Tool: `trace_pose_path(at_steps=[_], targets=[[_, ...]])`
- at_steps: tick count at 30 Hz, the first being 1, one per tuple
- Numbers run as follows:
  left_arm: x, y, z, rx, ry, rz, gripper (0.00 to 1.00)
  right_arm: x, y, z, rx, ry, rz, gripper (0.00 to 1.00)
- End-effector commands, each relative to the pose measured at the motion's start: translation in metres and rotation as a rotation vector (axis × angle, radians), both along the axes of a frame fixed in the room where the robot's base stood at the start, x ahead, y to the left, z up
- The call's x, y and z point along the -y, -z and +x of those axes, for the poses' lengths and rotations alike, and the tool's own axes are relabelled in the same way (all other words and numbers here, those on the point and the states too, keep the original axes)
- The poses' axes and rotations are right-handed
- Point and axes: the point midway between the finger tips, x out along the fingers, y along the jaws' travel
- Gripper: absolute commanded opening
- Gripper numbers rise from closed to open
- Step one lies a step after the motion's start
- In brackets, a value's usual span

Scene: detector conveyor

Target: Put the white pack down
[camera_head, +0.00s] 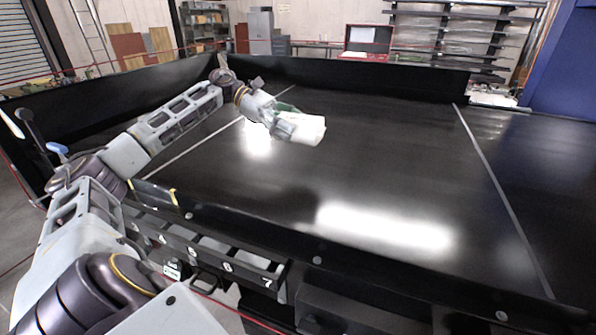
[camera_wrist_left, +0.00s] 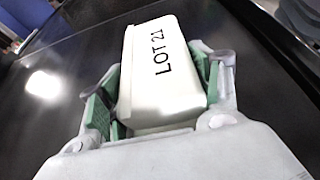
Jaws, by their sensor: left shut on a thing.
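The white pack (camera_head: 309,129) is in my left gripper (camera_head: 290,122), above the far left part of the black conveyor belt (camera_head: 390,155). In the left wrist view the pack (camera_wrist_left: 160,85) carries the print "LOT 21" and sits between the two green-padded fingers of the left gripper (camera_wrist_left: 155,95). The fingers are closed on its sides. The pack's far end sticks out past the fingertips. Whether its underside touches the belt cannot be told. My right gripper is not in view.
Black side walls (camera_head: 355,75) border the belt at the back and left. Pale lines (camera_head: 500,190) cross the belt at left and right. Numbered bins (camera_head: 235,262) hang along the near edge. The belt's middle and right are bare, with bright light reflections.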

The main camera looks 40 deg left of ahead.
Motion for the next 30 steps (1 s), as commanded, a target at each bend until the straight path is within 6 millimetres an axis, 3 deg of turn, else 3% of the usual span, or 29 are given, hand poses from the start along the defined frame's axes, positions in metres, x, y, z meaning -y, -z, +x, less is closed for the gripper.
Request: trace_pose_path(at_steps=[22, 30], targets=[[0.0008, 0.0001, -0.0044, 0.002, -0.005, -0.001, 0.25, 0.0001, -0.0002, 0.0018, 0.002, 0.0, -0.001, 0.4], [0.0006, 0.0089, -0.0043, 0.001, -0.005, -0.001, 0.25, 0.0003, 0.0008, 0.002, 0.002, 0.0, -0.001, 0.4]])
